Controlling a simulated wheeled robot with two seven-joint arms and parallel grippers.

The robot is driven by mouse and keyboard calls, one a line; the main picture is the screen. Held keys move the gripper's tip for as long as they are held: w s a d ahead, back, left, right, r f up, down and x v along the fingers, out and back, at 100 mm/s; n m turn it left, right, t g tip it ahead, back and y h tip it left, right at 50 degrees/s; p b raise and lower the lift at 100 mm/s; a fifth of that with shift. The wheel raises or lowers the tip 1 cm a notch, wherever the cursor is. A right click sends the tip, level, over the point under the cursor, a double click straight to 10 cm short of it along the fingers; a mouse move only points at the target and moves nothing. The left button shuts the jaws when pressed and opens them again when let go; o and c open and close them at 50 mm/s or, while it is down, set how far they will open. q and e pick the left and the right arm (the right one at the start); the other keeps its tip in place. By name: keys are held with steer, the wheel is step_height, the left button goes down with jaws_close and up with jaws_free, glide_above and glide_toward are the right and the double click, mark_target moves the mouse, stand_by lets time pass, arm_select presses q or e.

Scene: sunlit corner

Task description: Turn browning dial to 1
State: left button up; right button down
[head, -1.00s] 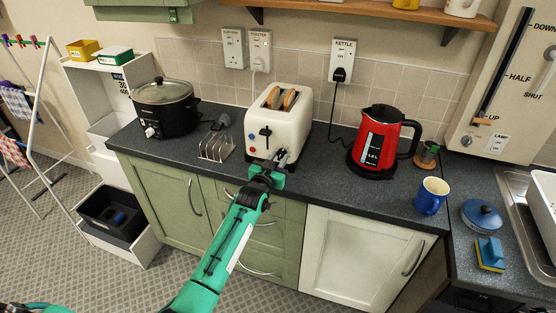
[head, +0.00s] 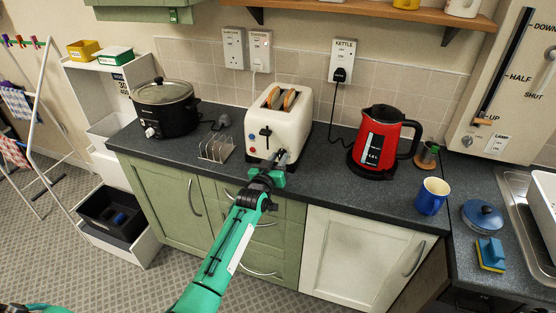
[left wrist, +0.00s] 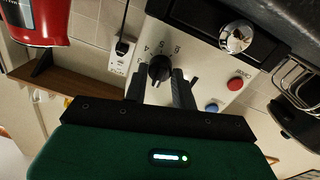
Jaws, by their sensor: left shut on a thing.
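The cream toaster (head: 292,130) stands on the dark counter with two slices of bread in its slots. Its front has a black lever (head: 266,133), a red button (left wrist: 235,84) and a blue button (left wrist: 211,107). The browning dial (left wrist: 160,68) is a black knob with numbers around it, of which 4 and 5 can be read in the left wrist view. My left gripper (head: 281,160) is at the toaster's lower right front, shut on the dial, with a finger on each side. It mostly hides the dial in the head view. I cannot tell the setting. My right gripper is not in view.
A red kettle (head: 380,140) stands right of the toaster, and a blue mug (head: 431,196) farther right. A wire toast rack (head: 216,149) and black slow cooker (head: 165,108) are on the left. The counter in front of the kettle is clear.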

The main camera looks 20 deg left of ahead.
arm_select(q)
steer(key=o, duration=1)
steer(key=shift+s, duration=0.1)
steer(key=s+b, duration=0.1)
steer(key=s, duration=0.3)
steer(key=s+b, duration=0.1)
steer(key=s, duration=0.4)
steer(key=s+a, duration=0.1)
steer(key=s, duration=0.3)
steer(key=shift+s+a+f+b, duration=0.1)
steer(key=shift+s+f+b, duration=0.1)
steer(key=shift+s+b, duration=0.15)
